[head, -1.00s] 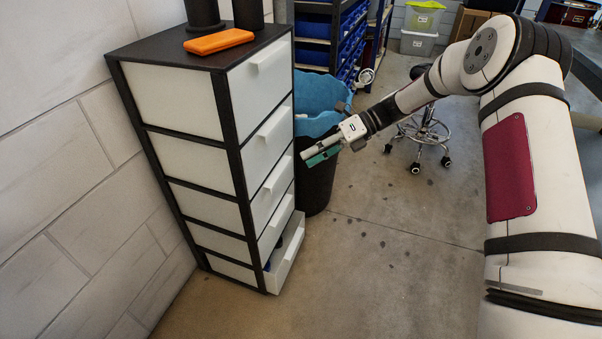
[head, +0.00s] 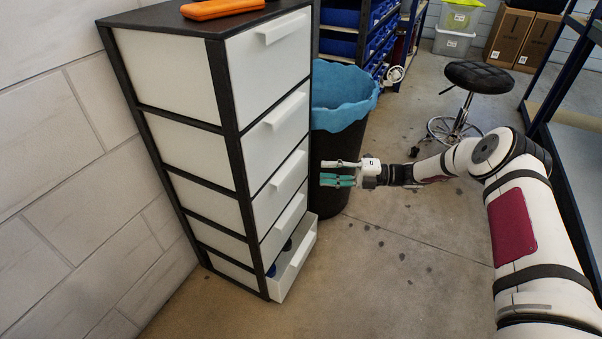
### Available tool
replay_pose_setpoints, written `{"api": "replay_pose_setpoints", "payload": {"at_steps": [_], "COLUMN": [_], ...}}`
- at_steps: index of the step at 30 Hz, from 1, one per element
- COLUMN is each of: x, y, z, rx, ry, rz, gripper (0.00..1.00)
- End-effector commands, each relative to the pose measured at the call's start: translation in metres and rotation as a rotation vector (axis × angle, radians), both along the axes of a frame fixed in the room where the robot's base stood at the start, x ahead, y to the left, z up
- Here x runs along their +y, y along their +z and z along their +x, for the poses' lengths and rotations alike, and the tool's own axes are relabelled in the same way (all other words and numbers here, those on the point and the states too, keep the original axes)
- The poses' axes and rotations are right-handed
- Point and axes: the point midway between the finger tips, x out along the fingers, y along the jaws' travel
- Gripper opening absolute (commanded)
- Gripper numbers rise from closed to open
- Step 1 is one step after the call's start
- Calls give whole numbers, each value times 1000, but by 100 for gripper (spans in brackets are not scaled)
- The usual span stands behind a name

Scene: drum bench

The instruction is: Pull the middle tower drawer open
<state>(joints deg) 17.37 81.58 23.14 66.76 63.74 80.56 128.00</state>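The drawer tower (head: 232,110) has a black frame and white drawer fronts, and stands against the wall at left. Its middle drawer (head: 279,190), third from the top, is shut, with a white ledge handle (head: 289,172) along its upper edge. The bottom drawer (head: 293,262) is pulled partly out, with dark and blue things inside. My gripper (head: 324,172) is just right of the middle drawer's front, at about its handle's height in the picture. Its fingers point left toward the tower, apart with a gap between them. Nothing shows between them, and no contact with the handle shows.
A black bin (head: 336,165) with a blue liner (head: 341,98) stands right behind my gripper, beside the tower. An orange case (head: 222,8) lies on the tower top. A wheeled stool (head: 478,77) stands farther back. The floor before the tower is clear.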

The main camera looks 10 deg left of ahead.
Motion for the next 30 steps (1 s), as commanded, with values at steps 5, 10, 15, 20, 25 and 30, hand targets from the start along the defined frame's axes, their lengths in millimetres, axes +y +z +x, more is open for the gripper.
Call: {"api": "replay_pose_setpoints", "payload": {"at_steps": [5, 10, 15, 20, 25, 30], "x": [37, 64, 81, 86, 86, 86], "y": [-2, -2, -1, -1, 0, 0], "z": [-3, -4, -4, -4, -4, -4], "rx": [-1, -1, -1, -1, -1, -1], "ry": [4, 3, 2, 1, 1, 1], "rz": [0, -1, -1, -2, -1, -1], "gripper": [37, 37, 37, 37, 37, 12]}}
